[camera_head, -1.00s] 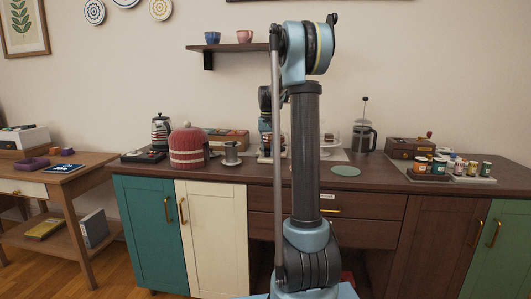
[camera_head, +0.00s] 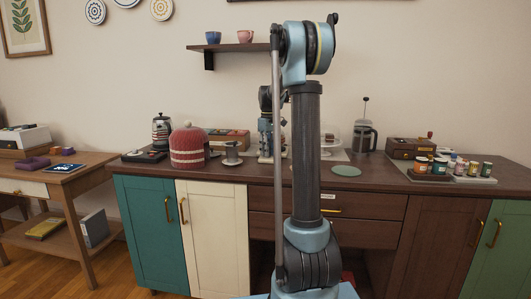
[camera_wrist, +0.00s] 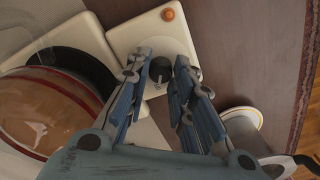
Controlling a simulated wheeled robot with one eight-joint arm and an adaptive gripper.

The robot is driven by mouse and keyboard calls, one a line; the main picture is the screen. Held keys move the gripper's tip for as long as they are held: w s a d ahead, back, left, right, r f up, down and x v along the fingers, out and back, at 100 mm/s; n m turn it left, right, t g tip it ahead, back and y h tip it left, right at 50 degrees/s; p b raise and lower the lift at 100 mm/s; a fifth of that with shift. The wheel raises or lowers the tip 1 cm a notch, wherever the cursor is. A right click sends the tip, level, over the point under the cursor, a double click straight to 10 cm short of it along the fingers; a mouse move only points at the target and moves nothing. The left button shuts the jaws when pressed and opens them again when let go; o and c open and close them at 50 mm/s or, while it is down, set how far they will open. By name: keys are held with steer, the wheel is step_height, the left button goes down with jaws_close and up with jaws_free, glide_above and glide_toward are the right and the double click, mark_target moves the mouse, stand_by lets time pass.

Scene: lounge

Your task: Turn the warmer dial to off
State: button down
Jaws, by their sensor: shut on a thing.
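The warmer (camera_wrist: 118,40) shows in the wrist view as a cream panel beside a dark round plate (camera_wrist: 97,62). A rounded glass vessel with amber-brown contents (camera_wrist: 45,112) sits on that plate. The black warmer dial (camera_wrist: 160,69) is on the panel, below an orange round light or button (camera_wrist: 168,15). My gripper (camera_wrist: 161,66) has its two blue-grey fingers on either side of the dial and is shut on it. The dial's setting marks are too small to read. In the head view my arm hides most of the warmer.
A cup and saucer (camera_wrist: 243,118) are close on the right in the wrist view. In the head view, a red knitted dome (camera_head: 188,147), a French press (camera_head: 365,138) and several jars (camera_head: 460,166) stand on the counter (camera_head: 375,187). The counter's front strip is mostly clear.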

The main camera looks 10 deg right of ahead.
steer(key=shift+d+n, duration=0.15)
steer(key=shift+n, duration=0.15)
steer(key=c, duration=1.4)
jaws_free()
steer(key=shift+d, duration=0.1)
steer(key=shift+r, duration=0.15)
step_height(320, 180, up, 12)
steer(key=shift+f, duration=0.2)
